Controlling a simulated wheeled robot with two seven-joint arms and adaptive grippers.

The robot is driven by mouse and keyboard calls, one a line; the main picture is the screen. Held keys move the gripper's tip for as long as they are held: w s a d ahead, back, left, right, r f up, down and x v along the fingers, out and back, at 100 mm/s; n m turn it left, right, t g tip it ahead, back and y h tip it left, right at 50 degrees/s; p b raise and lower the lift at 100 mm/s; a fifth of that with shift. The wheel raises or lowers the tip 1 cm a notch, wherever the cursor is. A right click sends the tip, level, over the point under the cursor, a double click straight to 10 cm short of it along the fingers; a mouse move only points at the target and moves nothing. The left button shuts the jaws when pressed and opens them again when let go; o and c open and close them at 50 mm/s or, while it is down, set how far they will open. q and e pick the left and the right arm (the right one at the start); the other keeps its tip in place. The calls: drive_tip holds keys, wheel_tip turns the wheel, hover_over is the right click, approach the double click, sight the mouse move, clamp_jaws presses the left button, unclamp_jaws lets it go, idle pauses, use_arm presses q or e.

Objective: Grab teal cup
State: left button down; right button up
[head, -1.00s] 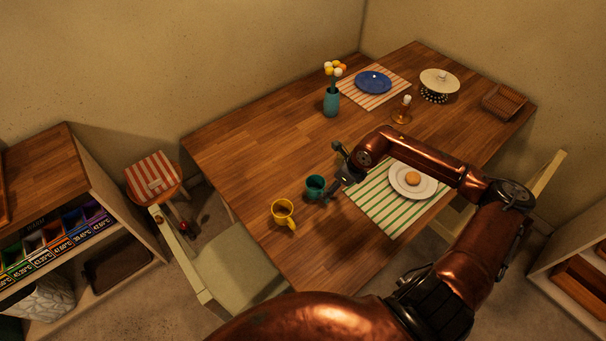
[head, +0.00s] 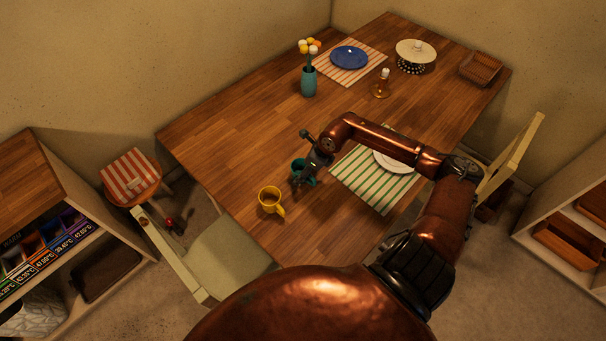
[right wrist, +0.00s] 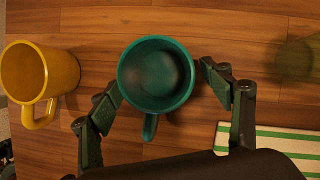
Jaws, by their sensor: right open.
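The teal cup (head: 298,168) stands upright on the wooden table, partly hidden by my right gripper in the head view. In the right wrist view the teal cup (right wrist: 156,75) is seen from above with its handle toward the gripper's palm. My right gripper (right wrist: 160,88) is open, with one finger on each side of the cup. The right fingertip is close to the cup's wall; I cannot tell whether either finger touches. In the head view my right gripper (head: 306,172) is over the cup. My left gripper is not in view.
A yellow cup (head: 270,200) stands to the left of the teal cup, near the table edge. A green-striped placemat (head: 370,187) with a white plate (head: 385,163) lies to the right. A teal vase (head: 308,82) with flowers stands farther back. The table's left middle is clear.

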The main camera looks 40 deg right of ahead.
drive_tip(key=shift+c, duration=0.2)
drive_tip(key=c, duration=1.4)
